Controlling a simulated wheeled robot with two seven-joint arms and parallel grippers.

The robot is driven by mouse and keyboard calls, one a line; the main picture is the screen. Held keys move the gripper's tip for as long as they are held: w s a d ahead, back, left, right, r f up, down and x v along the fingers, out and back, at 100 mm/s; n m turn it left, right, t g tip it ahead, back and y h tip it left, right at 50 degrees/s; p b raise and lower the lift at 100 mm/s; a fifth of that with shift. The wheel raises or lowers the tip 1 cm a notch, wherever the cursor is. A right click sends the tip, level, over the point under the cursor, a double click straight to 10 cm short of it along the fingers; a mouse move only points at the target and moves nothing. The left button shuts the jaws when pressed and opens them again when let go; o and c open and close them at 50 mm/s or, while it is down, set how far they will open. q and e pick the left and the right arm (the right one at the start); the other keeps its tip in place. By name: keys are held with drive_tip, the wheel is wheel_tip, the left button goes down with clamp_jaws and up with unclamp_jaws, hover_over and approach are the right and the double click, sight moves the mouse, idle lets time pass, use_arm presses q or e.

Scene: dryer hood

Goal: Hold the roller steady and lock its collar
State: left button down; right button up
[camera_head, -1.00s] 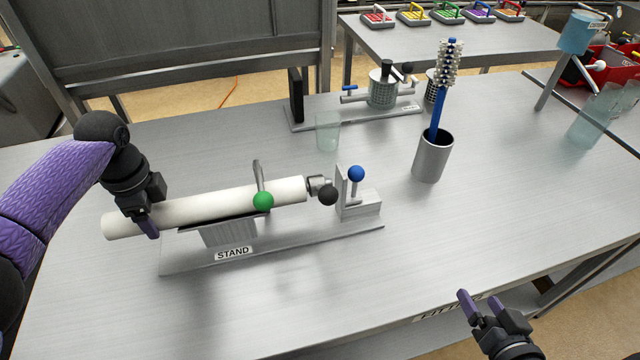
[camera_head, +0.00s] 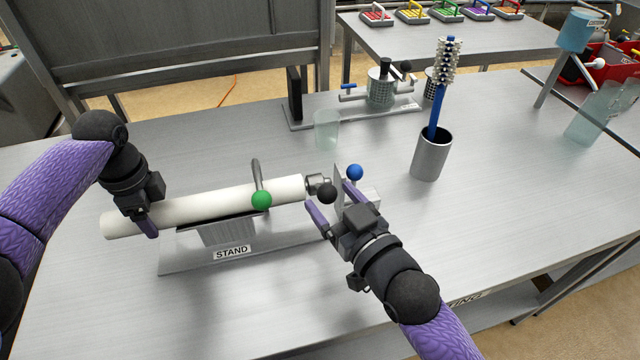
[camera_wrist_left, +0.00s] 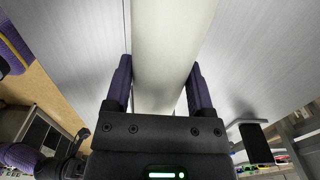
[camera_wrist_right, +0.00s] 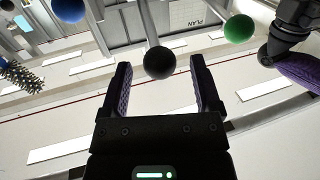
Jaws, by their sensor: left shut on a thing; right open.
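The white roller (camera_head: 205,206) lies on the stand (camera_head: 180,263), its left end sticking out. My left gripper (camera_head: 148,215) is shut on the roller near that left end; its fingers also flank it in the left wrist view (camera_wrist_left: 160,85). At the roller's right end is a metal collar (camera_head: 315,183) with a black ball knob (camera_head: 327,194). The green ball lever (camera_head: 261,199) stands in front of the roller, and the blue ball lever (camera_head: 355,172) is at the end block. My right gripper (camera_head: 333,205) is open at the black knob, which shows between its fingers in the right wrist view (camera_wrist_right: 160,62).
A steel cup (camera_head: 432,160) holding a blue-handled brush (camera_head: 438,110) stands to the right. A clear glass (camera_head: 327,130) and another fixture (camera_head: 350,108) stand behind the roller. The table's front right is clear.

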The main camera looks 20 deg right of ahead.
sight(322, 186)
drive_tip(key=x, duration=0.3)
drive_tip(key=shift+w+a, duration=0.15)
drive_tip(key=shift+w, duration=0.2)
clamp_jaws()
idle(1.1)
